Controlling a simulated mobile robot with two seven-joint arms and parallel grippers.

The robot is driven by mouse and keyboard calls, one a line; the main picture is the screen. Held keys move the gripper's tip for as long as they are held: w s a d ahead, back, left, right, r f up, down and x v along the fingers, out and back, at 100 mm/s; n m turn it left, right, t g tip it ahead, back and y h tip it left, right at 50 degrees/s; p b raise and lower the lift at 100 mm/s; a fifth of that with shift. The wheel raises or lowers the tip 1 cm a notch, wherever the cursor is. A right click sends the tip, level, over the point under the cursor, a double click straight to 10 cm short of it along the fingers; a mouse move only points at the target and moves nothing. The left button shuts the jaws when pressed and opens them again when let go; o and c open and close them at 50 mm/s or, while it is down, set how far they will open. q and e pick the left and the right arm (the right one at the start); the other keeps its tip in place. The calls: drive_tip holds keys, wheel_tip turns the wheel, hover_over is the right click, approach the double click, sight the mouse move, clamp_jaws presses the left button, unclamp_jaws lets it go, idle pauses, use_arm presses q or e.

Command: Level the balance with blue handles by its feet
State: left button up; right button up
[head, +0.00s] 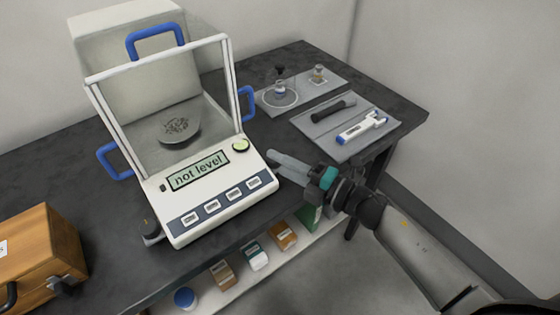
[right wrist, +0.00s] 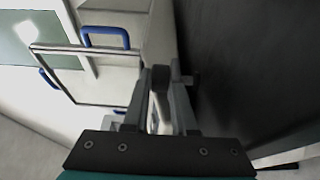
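The white balance (head: 215,205) with blue handles stands on the dark table, and its display (head: 198,171) reads "not level". Its round bubble level (head: 240,145) is greenish; the bubble is too small to place. A front left foot (head: 151,231) with a dark knob shows beside the case. My right gripper (head: 272,158) is at the balance's front right corner, its fingers pointing left and close together. The front right foot is hidden there. In the right wrist view, a grey shape shows between the fingers (right wrist: 160,90); I cannot tell whether they grip it. My left gripper is out of view.
A wooden box (head: 38,255) stands at the left. Grey mats on the right hold a small weight bottle (head: 280,88), a dark tool (head: 334,107) and a white-blue pipette-like tool (head: 362,127). Small boxes (head: 283,236) sit on a shelf below the table's front edge.

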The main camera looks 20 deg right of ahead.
clamp_jaws()
drive_tip(key=shift+r+m+t+h+p, duration=0.1)
drive_tip(key=shift+m+t+h+p, duration=0.3)
drive_tip(key=shift+h, duration=0.1)
drive_tip(key=shift+m+t+h+p, duration=0.3)
drive_tip(key=shift+m+h+p, duration=0.1)
drive_tip(key=shift+h, duration=0.1)
drive_tip(key=o, duration=0.5)
unclamp_jaws()
drive_tip(key=shift+o, duration=0.2)
drive_tip(key=shift+s, duration=0.15)
